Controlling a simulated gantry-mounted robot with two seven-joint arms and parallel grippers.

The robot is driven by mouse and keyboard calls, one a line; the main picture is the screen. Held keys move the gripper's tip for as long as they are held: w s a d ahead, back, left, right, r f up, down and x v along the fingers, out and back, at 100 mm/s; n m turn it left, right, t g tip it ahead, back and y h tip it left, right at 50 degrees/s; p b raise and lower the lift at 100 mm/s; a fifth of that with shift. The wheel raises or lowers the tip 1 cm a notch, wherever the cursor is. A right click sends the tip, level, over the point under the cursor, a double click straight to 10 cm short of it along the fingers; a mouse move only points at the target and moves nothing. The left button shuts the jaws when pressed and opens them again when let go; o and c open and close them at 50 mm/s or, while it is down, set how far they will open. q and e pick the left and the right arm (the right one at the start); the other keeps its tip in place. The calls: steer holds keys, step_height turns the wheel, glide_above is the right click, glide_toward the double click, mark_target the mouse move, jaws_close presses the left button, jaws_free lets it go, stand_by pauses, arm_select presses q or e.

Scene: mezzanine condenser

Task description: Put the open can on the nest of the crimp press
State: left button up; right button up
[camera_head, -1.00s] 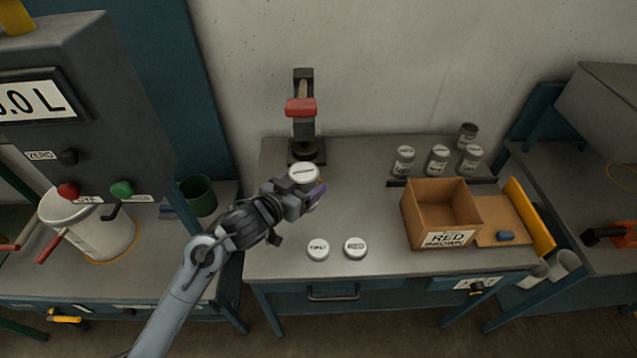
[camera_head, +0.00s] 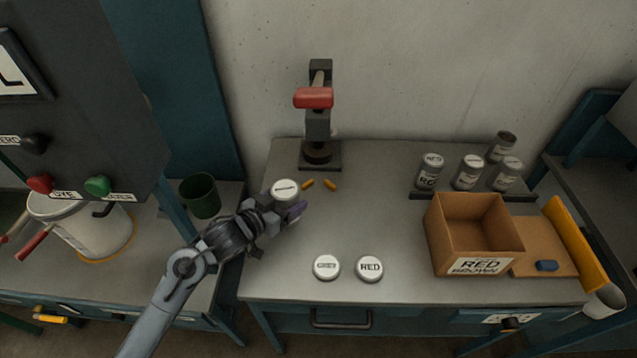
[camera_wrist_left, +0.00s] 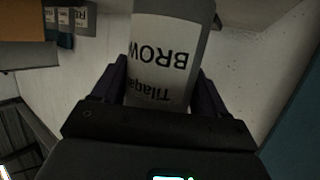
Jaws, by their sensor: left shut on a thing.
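My left gripper (camera_head: 287,205) is shut on a can with a white top (camera_head: 285,188). In the left wrist view the can (camera_wrist_left: 168,55) shows a pale label reading "BROW…", between the two dark fingers. The can is left of and in front of the crimp press (camera_head: 318,125), apart from it. The press has a red handle and a dark round nest (camera_head: 317,152) at its base, which looks empty. A can with a dark, open-looking top (camera_head: 502,146) stands at the back right. My right gripper is not in view.
Several white-lidded cans (camera_head: 468,172) stand on a dark strip at the right. A cardboard box (camera_head: 473,235) is in front of them. Two small yellow pieces (camera_head: 319,184) lie before the press.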

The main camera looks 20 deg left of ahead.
arm_select(q)
steer(key=shift+r+b+x, duration=0.1)
steer(key=shift+b+x, duration=1.05)
steer(key=shift+x, duration=2.2)
steer(key=shift+r+b+x, duration=0.15)
steer(key=shift+b+x, duration=1)
steer(key=shift+x, duration=2.2)
steer(key=shift+d, duration=0.1)
steer(key=shift+w, duration=0.1)
steer(key=o, duration=1.3)
steer(key=shift+f, duration=0.15)
